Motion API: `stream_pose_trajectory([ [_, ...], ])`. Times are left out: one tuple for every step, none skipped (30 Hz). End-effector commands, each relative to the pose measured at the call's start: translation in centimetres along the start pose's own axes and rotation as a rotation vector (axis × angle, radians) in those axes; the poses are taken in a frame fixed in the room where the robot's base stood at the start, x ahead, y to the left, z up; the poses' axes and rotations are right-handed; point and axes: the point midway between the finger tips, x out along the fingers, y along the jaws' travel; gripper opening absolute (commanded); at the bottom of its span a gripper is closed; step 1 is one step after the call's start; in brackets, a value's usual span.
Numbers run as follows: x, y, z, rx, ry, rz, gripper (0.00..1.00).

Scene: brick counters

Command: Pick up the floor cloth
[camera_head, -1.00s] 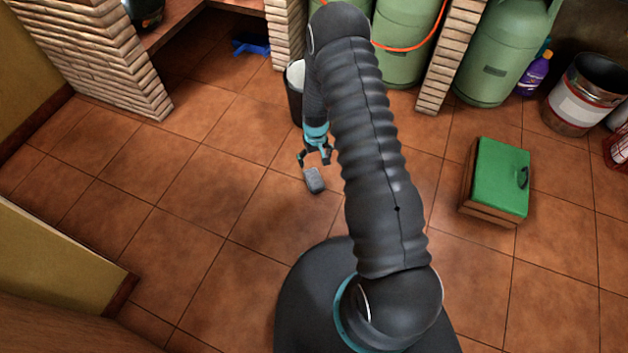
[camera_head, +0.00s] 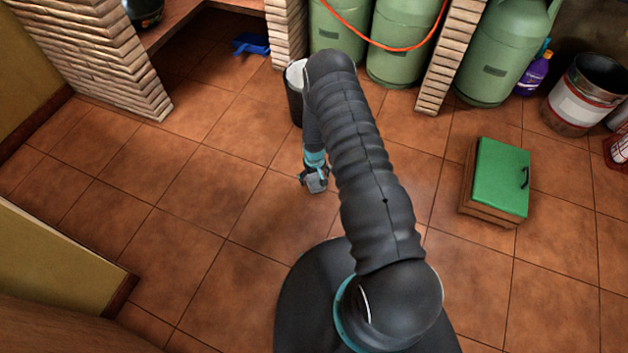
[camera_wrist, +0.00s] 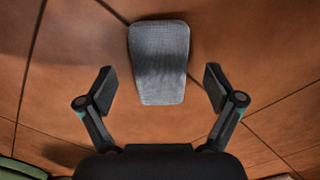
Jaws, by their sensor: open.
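The floor cloth (camera_head: 316,184) is a small grey folded pad lying on the tiled floor. In the wrist view the cloth (camera_wrist: 160,62) shows whole, a little beyond the fingertips and centred between them. My gripper (camera_head: 314,180) is down close over the cloth in the head view and partly covers it. In the wrist view my gripper (camera_wrist: 160,82) is open, with one finger to each side of the cloth and a gap on both sides. Neither finger touches it.
A wooden box with a green lid (camera_head: 501,178) stands on the floor to the right. Green gas cylinders (camera_head: 400,45) stand at the back. A blue cloth-like item (camera_head: 252,44) lies under the brick counter. The floor to the left is clear.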

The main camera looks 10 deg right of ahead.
Motion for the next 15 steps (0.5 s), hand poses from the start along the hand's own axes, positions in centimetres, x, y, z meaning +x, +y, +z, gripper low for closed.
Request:
stream_pose_trajectory([
  [0.43,0.02,-0.03,0.000,0.001,0.000,0.92],
  [0.59,0.01,-0.01,0.000,0.001,0.000,0.92],
  [0.73,0.01,0.00,0.000,0.001,0.000,0.92],
  [0.79,0.02,0.00,0.000,0.001,0.000,0.92],
  [0.81,0.02,-0.01,0.000,0.001,0.000,0.92],
  [0.81,0.02,-0.02,0.000,0.001,0.000,0.92],
  [0.80,0.02,-0.02,0.000,0.001,0.000,0.92],
  [0.79,0.02,-0.02,0.000,0.001,0.000,0.92],
  [0.79,0.02,-0.02,0.000,0.001,0.000,0.92],
  [0.79,0.02,-0.02,0.000,0.001,0.000,0.92],
  [0.79,0.02,-0.02,0.000,0.001,0.000,0.84],
  [0.78,0.02,-0.02,0.000,0.001,0.000,0.74],
  [0.78,0.02,-0.01,0.000,0.001,0.000,0.67],
  [0.78,0.02,-0.02,0.000,0.001,0.000,0.59],
  [0.77,0.02,-0.02,0.000,0.001,0.000,0.49],
])
